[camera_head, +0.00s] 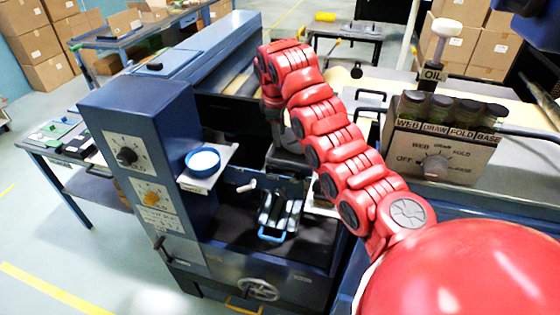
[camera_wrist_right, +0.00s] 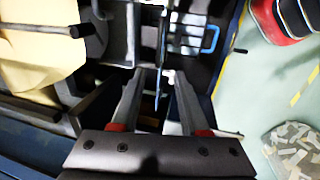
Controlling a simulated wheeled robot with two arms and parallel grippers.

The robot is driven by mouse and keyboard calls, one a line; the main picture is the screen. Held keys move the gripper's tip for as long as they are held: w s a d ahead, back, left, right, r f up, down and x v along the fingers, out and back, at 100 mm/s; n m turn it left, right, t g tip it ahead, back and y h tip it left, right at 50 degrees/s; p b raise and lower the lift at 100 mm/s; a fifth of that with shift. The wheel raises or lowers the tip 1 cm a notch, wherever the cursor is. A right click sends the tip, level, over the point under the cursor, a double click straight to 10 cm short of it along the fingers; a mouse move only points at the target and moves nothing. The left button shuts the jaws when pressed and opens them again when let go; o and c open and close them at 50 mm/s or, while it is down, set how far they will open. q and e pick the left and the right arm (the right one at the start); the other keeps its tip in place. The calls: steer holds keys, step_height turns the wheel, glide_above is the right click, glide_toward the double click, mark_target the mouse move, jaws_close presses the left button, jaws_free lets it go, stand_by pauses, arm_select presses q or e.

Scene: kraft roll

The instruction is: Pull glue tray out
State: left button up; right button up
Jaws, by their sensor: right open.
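A tray with a light blue handle (camera_head: 272,237), which looks like the glue tray, sits in the open bay of the blue machine, with grey rollers or bars in it. The blue handle also shows in the right wrist view (camera_wrist_right: 211,40). My right arm arches over the machine. In the wrist view my right gripper (camera_wrist_right: 160,78) is open, with a thin bluish edge visible between its fingers; I cannot tell whether they touch it. The handle is beyond the fingers, to their right. The head view hides the fingertips behind the arm. My left gripper is not in view.
A blue cup of white stuff (camera_head: 203,161) stands on a small shelf by the knob panel. A control box (camera_head: 440,150) with several dark jars is at right. A handwheel (camera_head: 258,289) is low on the machine. Clear floor (camera_head: 60,255) lies at left.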

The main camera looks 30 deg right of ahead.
glide_toward(281, 168)
steer(key=f+p, duration=0.1)
steer(key=f, duration=0.1)
steer(key=f+p, duration=0.1)
steer(key=f, duration=0.1)
steer(key=w+d+f+p, duration=0.1)
steer(key=f, duration=0.1)
steer(key=shift+d+f, duration=0.1)
steer(key=shift+f, duration=0.2)
steer(key=shift+d+f, duration=0.1)
steer(key=shift+f, duration=0.3)
steer(key=shift+c, duration=0.2)
jaws_close()
stand_by(0.6)
